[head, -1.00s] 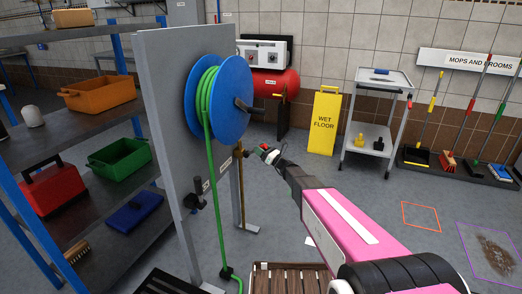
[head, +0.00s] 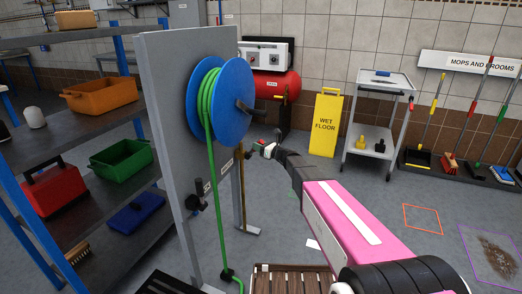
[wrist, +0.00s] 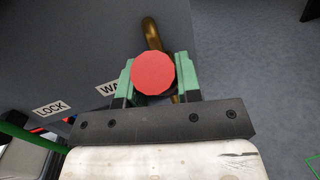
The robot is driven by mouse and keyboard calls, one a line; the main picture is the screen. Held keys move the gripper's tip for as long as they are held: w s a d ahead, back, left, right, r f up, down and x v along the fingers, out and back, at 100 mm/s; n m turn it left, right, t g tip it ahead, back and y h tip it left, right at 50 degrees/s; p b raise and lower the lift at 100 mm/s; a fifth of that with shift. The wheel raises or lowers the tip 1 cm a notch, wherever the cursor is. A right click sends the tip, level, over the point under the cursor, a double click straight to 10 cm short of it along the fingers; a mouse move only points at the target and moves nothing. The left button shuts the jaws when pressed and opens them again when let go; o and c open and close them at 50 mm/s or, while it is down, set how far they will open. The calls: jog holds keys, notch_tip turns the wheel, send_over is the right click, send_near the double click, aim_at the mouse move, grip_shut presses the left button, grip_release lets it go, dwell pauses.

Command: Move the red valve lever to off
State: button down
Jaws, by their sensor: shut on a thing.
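The red valve lever shows in the wrist view as a flat red end (wrist: 153,73) between green fingertips. A brass pipe (wrist: 152,35) runs behind it. My gripper (wrist: 153,76) is shut on the red lever, a finger on each side. In the head view my gripper (head: 257,149) is beside the right edge of the grey panel (head: 160,75), below the blue hose reel; the lever is too small there to make out clearly. A label starting "WA" (wrist: 107,89) is partly hidden by a finger. The lever's pivot and any off mark are hidden.
A green hose (head: 214,190) hangs from the blue reel (head: 235,100), whose dark crank juts right above my gripper. A "LOCK" label (wrist: 52,107) is on the panel. A slatted wooden pallet (head: 290,280) lies below my arm. Open floor is to the right.

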jog(key=a+r+g+h, duration=0.1)
jog(key=h, duration=0.1)
jog(key=w+a+r+g+h, duration=0.1)
jog(key=a+h, duration=0.1)
jog(key=shift+w+a+n, duration=0.1)
jog(key=shift+n, duration=0.2)
jog(key=shift+w+a+r+g+h, duration=0.1)
jog(key=shift+w+a+g+h, duration=0.2)
jog(key=shift+a+h, duration=0.35)
jog(key=shift+w+a+g+h, duration=0.15)
jog(key=shift+a+g+h, duration=0.3)
jog(key=shift+h, duration=0.2)
jog(key=shift+a, duration=0.1)
jog(key=c, duration=0.8)
grip_release()
jog(key=v, duration=1)
jog(key=shift+s+r, duration=0.2)
jog(key=shift+s, duration=0.05)
